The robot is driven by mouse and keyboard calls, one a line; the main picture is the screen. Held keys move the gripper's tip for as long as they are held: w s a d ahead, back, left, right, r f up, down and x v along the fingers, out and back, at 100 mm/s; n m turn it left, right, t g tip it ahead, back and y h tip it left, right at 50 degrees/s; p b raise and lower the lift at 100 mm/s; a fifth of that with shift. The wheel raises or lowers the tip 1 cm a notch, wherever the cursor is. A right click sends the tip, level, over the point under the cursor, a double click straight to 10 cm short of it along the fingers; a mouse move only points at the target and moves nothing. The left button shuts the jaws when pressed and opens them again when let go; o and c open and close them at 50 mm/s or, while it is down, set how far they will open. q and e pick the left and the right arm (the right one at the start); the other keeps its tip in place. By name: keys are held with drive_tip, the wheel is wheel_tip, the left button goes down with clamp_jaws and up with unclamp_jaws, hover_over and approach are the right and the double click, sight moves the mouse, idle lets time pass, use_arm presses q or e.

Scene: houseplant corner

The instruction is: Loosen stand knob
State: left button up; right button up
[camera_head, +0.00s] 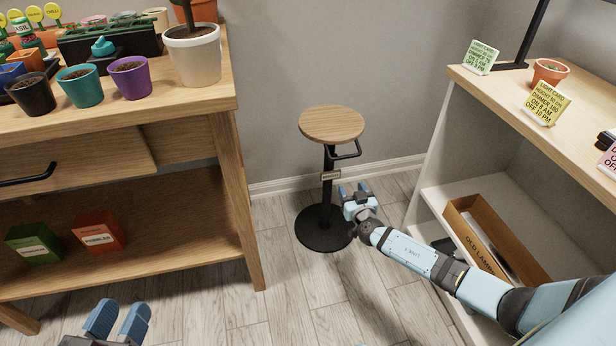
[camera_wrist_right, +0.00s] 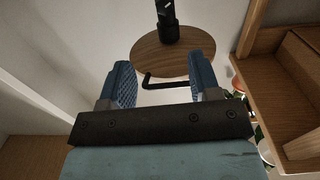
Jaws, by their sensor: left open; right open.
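The stand (camera_head: 332,124) has a round wooden top, a black pole and a round black base on the floor. A black bent handle (camera_head: 346,150), seemingly the knob, sticks out to the right under the top. My right gripper (camera_head: 354,189) is open and empty, right of the pole and below the handle in the head view. In the right wrist view the handle (camera_wrist_right: 165,82) shows between the two open blue fingers (camera_wrist_right: 162,75); I cannot tell contact. My left gripper (camera_head: 118,318) is open and empty at the lower left, far from the stand.
A wooden bench (camera_head: 190,120) with pots stands left, with two boxes on its lower shelf. A white shelf unit (camera_head: 440,160) with cards and a cardboard box (camera_head: 495,240) stands right. The wall is behind the stand.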

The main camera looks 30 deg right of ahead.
sight(333, 156)
use_arm(q)
drive_tip(key=w+a+m+b, duration=0.1)
drive_tip(key=b, duration=0.1)
drive_tip(key=m+t+h+b, duration=0.1)
drive_tip(key=b, duration=0.1)
drive_tip(key=shift+w+a+r+m+t+b, duration=0.1)
drive_tip(key=shift+w+a+m+t+b, duration=0.2)
drive_tip(key=shift+w+a+m, duration=0.1)
use_arm(e)
drive_tip(key=x, duration=1.5)
drive_tip(key=shift+w+a+t, duration=0.3)
drive_tip(key=shift+w, duration=0.1)
use_arm(q)
drive_tip(key=shift+s, duration=0.1)
use_arm(e)
drive_tip(key=shift+r, duration=0.1)
drive_tip(key=c, duration=0.9)
